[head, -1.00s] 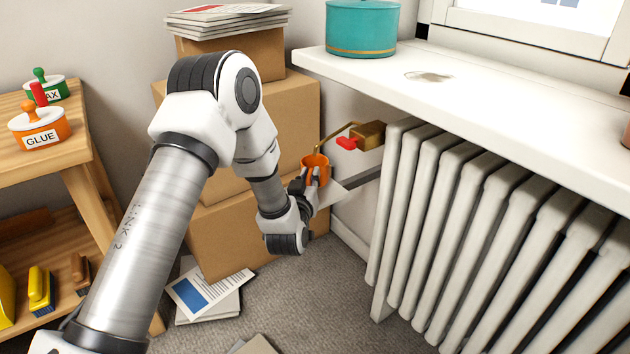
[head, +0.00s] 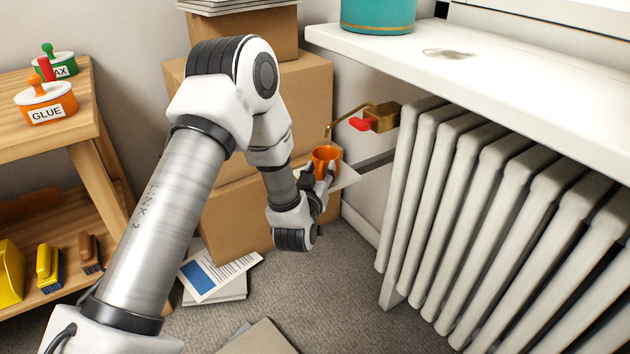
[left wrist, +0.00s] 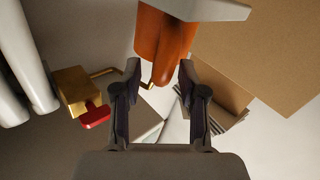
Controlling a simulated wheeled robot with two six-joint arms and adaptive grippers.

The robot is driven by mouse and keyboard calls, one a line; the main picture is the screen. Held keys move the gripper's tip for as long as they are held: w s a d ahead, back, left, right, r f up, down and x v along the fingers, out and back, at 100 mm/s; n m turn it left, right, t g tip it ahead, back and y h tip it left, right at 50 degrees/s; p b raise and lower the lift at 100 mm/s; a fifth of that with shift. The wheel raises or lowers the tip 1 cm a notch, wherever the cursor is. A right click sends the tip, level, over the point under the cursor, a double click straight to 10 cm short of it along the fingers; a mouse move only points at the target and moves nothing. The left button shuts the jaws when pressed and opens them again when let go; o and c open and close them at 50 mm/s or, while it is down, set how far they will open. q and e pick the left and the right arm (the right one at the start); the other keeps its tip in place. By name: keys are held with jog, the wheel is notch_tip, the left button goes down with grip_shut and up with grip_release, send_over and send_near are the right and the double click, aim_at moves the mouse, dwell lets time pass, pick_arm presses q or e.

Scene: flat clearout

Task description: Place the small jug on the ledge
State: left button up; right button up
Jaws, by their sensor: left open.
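The small jug (head: 325,157) is orange and upright, low beside the radiator. It appears to stand on a small white ledge (head: 347,178) joined to a dark bar. My left gripper (head: 322,178) is open at the near side of the jug, partly covering it. In the left wrist view the jug (left wrist: 168,45) is ahead of and between the open fingertips (left wrist: 160,71), with the pale ledge (left wrist: 200,9) at the top edge. Whether a finger touches the jug I cannot tell. My right gripper is out of view.
A brass valve (head: 382,117) with a red handle and thin spout is close above the jug. The radiator (head: 470,200) and white windowsill (head: 500,85) are on the right. Cardboard boxes (head: 240,120) stand behind my arm. Papers (head: 215,278) lie on the carpet.

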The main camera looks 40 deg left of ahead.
pick_arm(q)
jog(key=p+v, duration=0.3)
jog(key=v, duration=0.8)
jog(key=s+d+f+m+g+h, duration=0.1)
jog(key=s+d+f+g+h, duration=0.2)
jog(key=f, duration=0.5)
jog(key=s+d+f+m+g+h, duration=0.15)
jog(key=s+f+g, duration=0.25)
jog(key=f, duration=0.4)
jog(key=s+d+f+m+g, duration=0.1)
jog(key=s+f+g, duration=0.2)
jog(key=s, duration=0.3)
jog(key=s+d+f+m+g+h, duration=0.1)
jog(key=s+d+f+g, duration=0.1)
jog(key=s, duration=0.5)
jog(key=s+d+f+m+g+h, duration=0.1)
jog(key=s+d+f+g, duration=0.1)
jog(key=s+f+g, duration=0.3)
jog(key=shift+s+d+f, duration=0.2)
jog(key=shift+s+f, duration=0.25)
jog(key=shift+s, duration=0.3)
